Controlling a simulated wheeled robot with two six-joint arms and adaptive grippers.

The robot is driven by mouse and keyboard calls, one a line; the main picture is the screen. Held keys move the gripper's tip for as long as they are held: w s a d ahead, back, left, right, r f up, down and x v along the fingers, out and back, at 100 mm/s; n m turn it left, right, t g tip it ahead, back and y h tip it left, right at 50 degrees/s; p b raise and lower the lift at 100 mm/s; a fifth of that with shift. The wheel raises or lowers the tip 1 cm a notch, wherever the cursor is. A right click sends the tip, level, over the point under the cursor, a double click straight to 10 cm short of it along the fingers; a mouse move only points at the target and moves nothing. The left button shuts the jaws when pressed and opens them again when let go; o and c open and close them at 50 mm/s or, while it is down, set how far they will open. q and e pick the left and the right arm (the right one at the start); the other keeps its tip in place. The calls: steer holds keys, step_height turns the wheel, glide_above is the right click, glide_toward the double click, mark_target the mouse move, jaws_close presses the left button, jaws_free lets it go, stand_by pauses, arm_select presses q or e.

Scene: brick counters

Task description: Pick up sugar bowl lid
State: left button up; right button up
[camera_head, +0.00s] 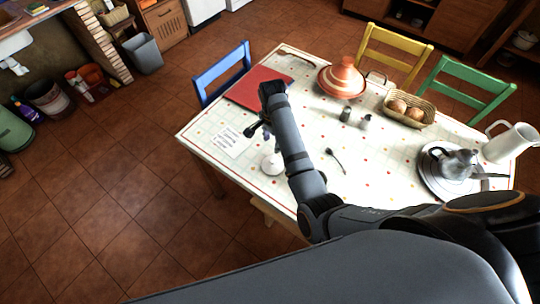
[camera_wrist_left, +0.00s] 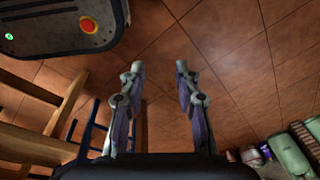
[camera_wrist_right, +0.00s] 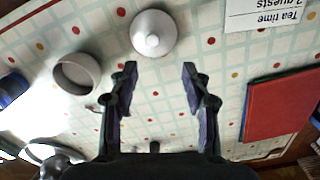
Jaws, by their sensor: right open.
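The sugar bowl lid, a white round dome with a small knob (camera_wrist_right: 153,33), lies on the tablecloth in the right wrist view. A white piece also shows beside my right arm in the head view (camera_head: 272,165), and it looks like the lid. A white open bowl (camera_wrist_right: 76,74) stands apart from the lid, at its lower left in the right wrist view. My right gripper (camera_wrist_right: 160,70) is open and empty, with the lid just ahead of its fingertips and not between them; it also shows in the head view (camera_head: 258,129). My left gripper (camera_wrist_left: 160,68) is open and empty over the floor.
The table holds a note card (camera_head: 228,140), a red board (camera_head: 256,90), an orange tagine (camera_head: 342,80), a bread basket (camera_head: 410,106), a spoon (camera_head: 336,159), a metal pot (camera_head: 457,163) and a white jug (camera_head: 510,142). Chairs stand around it.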

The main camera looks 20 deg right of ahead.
mark_target(274, 160)
steer(key=f, duration=0.1)
steer(key=s+f, duration=0.1)
steer(key=f, duration=0.1)
steer(key=shift+s+f, duration=0.15)
steer(key=shift+f, duration=0.15)
step_height(274, 160, down, 3)
steer(key=shift+d+r+p, duration=0.1)
steer(key=shift+p, duration=0.65)
step_height(274, 160, down, 3)
steer(key=shift+f, duration=0.1)
steer(key=c, duration=0.7)
arm_select(q)
steer(key=shift+s+d+r, duration=0.1)
steer(key=shift+s+r, duration=0.3)
steer(key=shift+s, duration=0.2)
steer(key=shift+s+r, duration=0.35)
steer(key=shift+s, duration=0.2)
arm_select(e)
jaws_close()
